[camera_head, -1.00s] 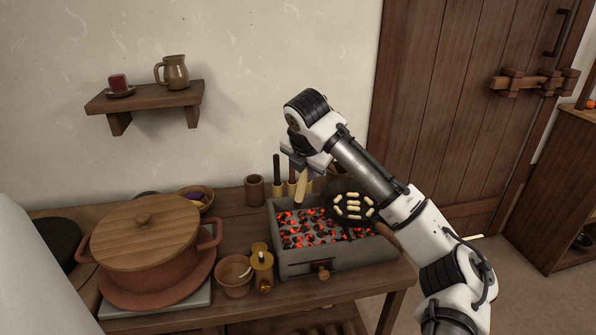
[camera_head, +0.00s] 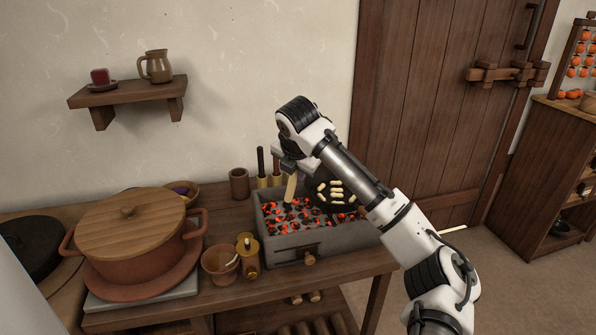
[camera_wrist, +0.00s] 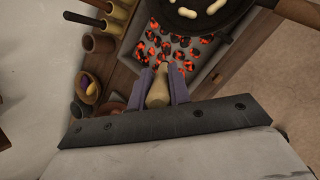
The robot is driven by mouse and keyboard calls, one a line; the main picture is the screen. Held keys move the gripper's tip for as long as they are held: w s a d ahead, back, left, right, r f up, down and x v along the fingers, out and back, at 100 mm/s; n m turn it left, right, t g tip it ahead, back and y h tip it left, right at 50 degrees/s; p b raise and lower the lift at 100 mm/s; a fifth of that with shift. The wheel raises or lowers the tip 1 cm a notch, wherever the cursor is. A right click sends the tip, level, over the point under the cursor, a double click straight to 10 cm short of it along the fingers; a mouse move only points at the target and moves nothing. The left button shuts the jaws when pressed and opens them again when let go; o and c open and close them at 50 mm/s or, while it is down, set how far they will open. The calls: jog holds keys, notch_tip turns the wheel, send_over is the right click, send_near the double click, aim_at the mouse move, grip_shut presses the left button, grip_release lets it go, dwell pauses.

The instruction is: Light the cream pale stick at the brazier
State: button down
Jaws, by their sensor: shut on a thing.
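The brazier (camera_head: 300,245) is a grey box full of black and glowing red coals, standing on the wooden table. My gripper (camera_head: 290,170) is above its back left part and is shut on the cream pale stick (camera_head: 290,187), which points down toward the coals. In the wrist view the stick (camera_wrist: 158,92) sits between the two purple-grey fingers, with the brazier's coals (camera_wrist: 175,50) beyond it. I see no flame on the stick. I cannot tell whether its lower end touches the coals.
A black pan (camera_head: 345,192) with several pale pieces sits over the brazier's right side, close to my arm. A lidded pot (camera_head: 133,245), a bowl (camera_head: 218,265) and a brass candle holder (camera_head: 248,260) stand left. Tall dark-handled tools (camera_head: 261,165) stand behind the brazier.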

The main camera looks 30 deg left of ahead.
aim_at(291, 189)
jog(key=f+b, duration=0.1)
jog(key=a+f+b, duration=0.1)
jog(key=f, duration=0.1)
jog(key=shift+w, duration=0.2)
jog(key=shift+w+a+f, duration=0.1)
jog(key=shift+a+f, duration=0.1)
jog(key=shift+f, duration=0.5)
jog(key=shift+w+a+f, duration=0.1)
jog(key=shift+a+f, duration=0.15)
jog(key=shift+f, duration=0.45)
jog(key=shift+w+a+f, duration=0.1)
jog(key=shift+a+f, duration=0.1)
jog(key=shift+f, duration=0.5)
